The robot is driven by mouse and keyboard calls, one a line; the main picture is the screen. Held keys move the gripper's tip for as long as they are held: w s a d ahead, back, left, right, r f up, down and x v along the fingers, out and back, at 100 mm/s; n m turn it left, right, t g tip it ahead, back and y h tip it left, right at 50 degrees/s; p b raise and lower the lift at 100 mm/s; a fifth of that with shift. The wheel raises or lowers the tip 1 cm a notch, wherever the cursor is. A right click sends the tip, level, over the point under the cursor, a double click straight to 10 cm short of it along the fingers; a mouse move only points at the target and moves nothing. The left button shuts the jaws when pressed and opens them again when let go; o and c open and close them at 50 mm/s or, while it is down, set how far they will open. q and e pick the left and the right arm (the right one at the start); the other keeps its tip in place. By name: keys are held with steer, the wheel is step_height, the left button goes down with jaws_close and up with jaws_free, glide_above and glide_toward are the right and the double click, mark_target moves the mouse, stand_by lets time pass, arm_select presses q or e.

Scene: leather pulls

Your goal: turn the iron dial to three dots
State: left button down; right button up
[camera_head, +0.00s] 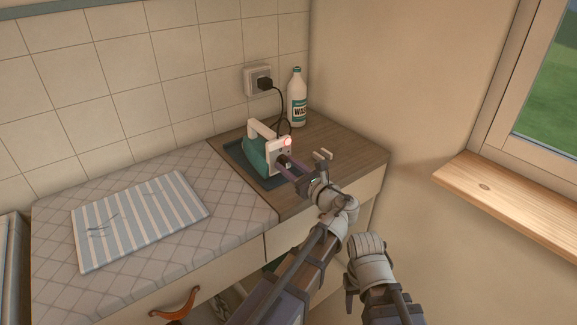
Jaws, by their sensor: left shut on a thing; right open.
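The iron (257,153) is teal with a white handle and a white end panel (274,146). It stands on a dark mat at the back of the wooden counter. A small light glows red on the panel's upper right. The iron's dial is at the panel, mostly hidden by my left gripper (284,160). My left gripper is shut on the dial, its fingers reaching in from the lower right. The dots and the dial's pointing direction are too small or covered to read. My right arm's grey wrist shows at the lower right, away from the iron; its fingers do not show.
A white bottle (297,102) stands behind the iron. A black cord runs to the wall socket (252,77). A small pale piece (323,154) lies right of the iron. A striped cloth (140,215) lies on the quilted cover at left. The window sill (510,205) juts in at right.

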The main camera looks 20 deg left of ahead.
arm_select(q)
steer(key=shift+m, duration=0.5)
stand_by(0.3)
steer(key=c, duration=0.9)
jaws_free()
steer(key=shift+o, duration=0.2)
steer(key=shift+s, duration=0.1)
